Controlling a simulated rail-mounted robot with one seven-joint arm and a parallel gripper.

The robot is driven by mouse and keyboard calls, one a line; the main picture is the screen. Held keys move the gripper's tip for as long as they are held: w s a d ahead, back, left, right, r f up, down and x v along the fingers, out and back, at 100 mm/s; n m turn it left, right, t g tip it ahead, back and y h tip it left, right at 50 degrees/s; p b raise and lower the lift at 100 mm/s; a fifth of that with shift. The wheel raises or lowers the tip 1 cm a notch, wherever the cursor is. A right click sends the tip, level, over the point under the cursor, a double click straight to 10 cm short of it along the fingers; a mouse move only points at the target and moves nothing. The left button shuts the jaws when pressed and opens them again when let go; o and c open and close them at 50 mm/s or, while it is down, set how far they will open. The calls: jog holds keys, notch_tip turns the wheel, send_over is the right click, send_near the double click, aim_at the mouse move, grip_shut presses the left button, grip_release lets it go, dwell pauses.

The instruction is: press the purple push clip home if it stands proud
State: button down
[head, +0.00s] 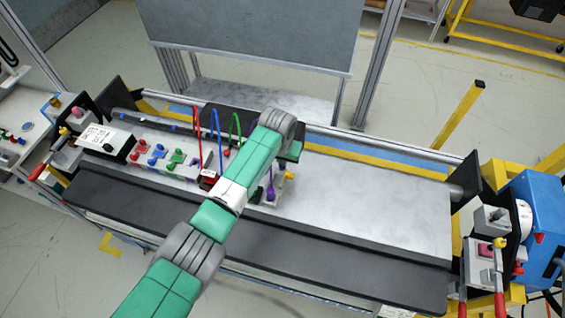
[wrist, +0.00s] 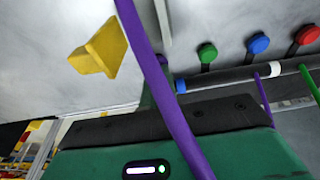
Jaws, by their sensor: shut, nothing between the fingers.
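In the head view a small purple piece (head: 270,191) shows just right of my forearm, on the light panel strip; I cannot tell whether it is the push clip or part of a purple cable. In the wrist view a purple cable (wrist: 166,80) crosses close in front of the lens, and a sliver of purple (wrist: 163,60) shows beside my fingers. My gripper (wrist: 153,76) is shut and empty, its fingers partly behind the cable. The head view hides it behind my arm. How far the clip stands out cannot be seen.
A yellow piece (wrist: 97,48) stands left of the cable. Green (wrist: 207,53), blue (wrist: 258,43) and red (wrist: 306,35) round-headed clips sit on the right. In the head view, red, blue and green cables (head: 238,124) arch left of my arm. The bench's right side (head: 370,205) is clear.

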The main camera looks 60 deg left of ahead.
jog(key=shift+r, duration=0.1)
notch_tip(320, 180, up, 7)
jog(key=p, duration=0.6)
jog(key=shift+p, duration=0.35)
